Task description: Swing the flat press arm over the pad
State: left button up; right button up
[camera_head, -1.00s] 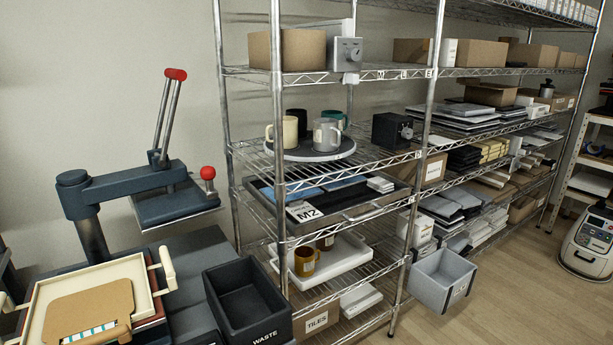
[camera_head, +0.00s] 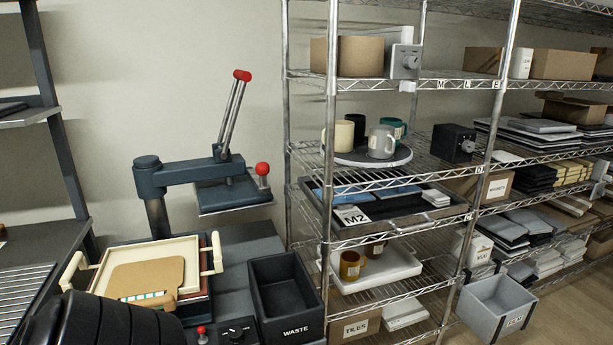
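The flat press arm (camera_head: 190,175) is dark blue-grey and reaches right from its post. Its flat head (camera_head: 228,195) hangs at the arm's right end, swung aside and clear of the pad. A long lever with a red knob (camera_head: 242,76) rises from the head, and a short post with a red knob (camera_head: 263,169) stands at its right edge. The pad is covered by a cream tray (camera_head: 128,255) with two handles, holding a brown board (camera_head: 148,276) and a striped strip. A reddish edge shows under the tray. Neither of my grippers is in view.
A black waste bin (camera_head: 285,297) stands right of the press. A control box with a dial (camera_head: 237,331) is at the front. A wire shelf (camera_head: 375,170) with mugs and boxes stands right. A dark ribbed cylinder (camera_head: 110,322) covers the lower left.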

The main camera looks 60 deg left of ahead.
aim_at(151, 183)
jog(key=i, duration=0.9)
jog(key=u, duration=4.9)
jog(key=k, duration=0.25)
jog(key=z, duration=1.15)
